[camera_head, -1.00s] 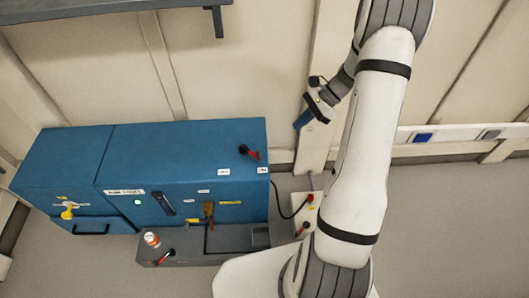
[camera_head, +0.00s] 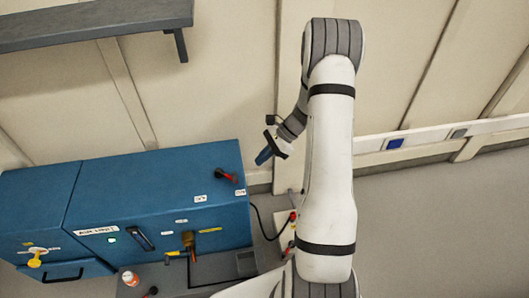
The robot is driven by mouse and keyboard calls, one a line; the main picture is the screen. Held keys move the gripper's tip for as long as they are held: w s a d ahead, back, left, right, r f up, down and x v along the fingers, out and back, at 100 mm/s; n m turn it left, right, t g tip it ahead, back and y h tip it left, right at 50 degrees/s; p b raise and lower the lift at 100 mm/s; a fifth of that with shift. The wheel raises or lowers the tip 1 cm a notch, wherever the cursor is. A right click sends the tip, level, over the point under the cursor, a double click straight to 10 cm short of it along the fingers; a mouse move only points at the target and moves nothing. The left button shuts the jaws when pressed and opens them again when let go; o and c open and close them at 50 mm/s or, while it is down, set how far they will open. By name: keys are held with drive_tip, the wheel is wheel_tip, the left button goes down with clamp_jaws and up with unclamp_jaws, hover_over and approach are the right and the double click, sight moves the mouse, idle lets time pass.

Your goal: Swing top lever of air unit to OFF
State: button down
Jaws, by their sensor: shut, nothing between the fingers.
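The air unit (camera_head: 165,170) is a blue cabinet at the lower left of the head view, against the wall. Its top lever (camera_head: 228,176), black and red, sits on the top face near the right end, red end pointing right and slightly down. Two small white labels lie by it, one lower left (camera_head: 200,198) and one lower right (camera_head: 240,192); their text is too small to read. My gripper (camera_head: 263,158), with blue fingers, is shut and empty. It shows up and right of the lever, apart from it.
A dark shelf (camera_head: 90,22) juts from the wall at upper left. A grey bench (camera_head: 205,274) with an orange-and-white container (camera_head: 130,278) stands in front of the unit. A black cable (camera_head: 262,225) runs off its right side. Floor at right is clear.

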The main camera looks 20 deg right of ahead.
drive_tip(key=a+f+b, duration=0.1)
drive_tip(key=a+f, duration=0.1)
drive_tip(key=a, duration=0.4)
drive_tip(key=shift+a, duration=0.15)
drive_tip(key=shift+f, duration=0.1)
